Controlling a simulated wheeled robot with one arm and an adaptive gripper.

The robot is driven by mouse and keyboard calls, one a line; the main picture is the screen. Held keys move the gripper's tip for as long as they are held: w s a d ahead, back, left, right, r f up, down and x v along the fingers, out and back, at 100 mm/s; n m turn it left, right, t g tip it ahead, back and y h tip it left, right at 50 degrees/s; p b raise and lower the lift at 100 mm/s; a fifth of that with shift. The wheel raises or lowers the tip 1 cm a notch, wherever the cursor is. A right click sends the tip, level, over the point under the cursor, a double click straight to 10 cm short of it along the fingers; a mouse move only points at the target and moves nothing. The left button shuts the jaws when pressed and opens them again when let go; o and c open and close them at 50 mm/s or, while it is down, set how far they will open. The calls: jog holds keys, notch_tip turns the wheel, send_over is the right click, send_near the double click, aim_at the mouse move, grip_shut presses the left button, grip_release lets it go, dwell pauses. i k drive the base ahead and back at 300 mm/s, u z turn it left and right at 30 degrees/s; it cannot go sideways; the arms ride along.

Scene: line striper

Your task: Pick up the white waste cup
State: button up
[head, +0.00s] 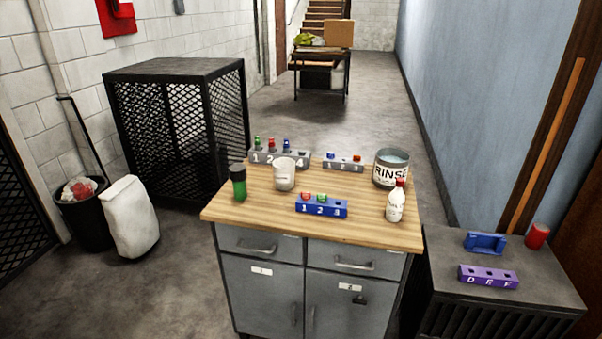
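A white cup (284,174) stands upright on the wooden top of the grey cabinet (270,205), left of the middle. It is just in front of the grey numbered rack and behind the blue numbered rack. Its contents cannot be made out. My gripper is not in the head view.
A green bottle with a dark cap (239,184), a blue rack (321,206), a grey rack (279,158), a smaller grey rack (343,163), a RINSE tub (391,169) and a white bottle with a red cap (396,203) share the top. A dark side table (550,290) stands right.

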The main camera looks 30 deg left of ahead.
aim_at(284, 174)
jog(key=z, duration=0.05)
jog(key=i, duration=1.65)
jog(key=u, duration=3.05)
jog(key=i, duration=0.5)
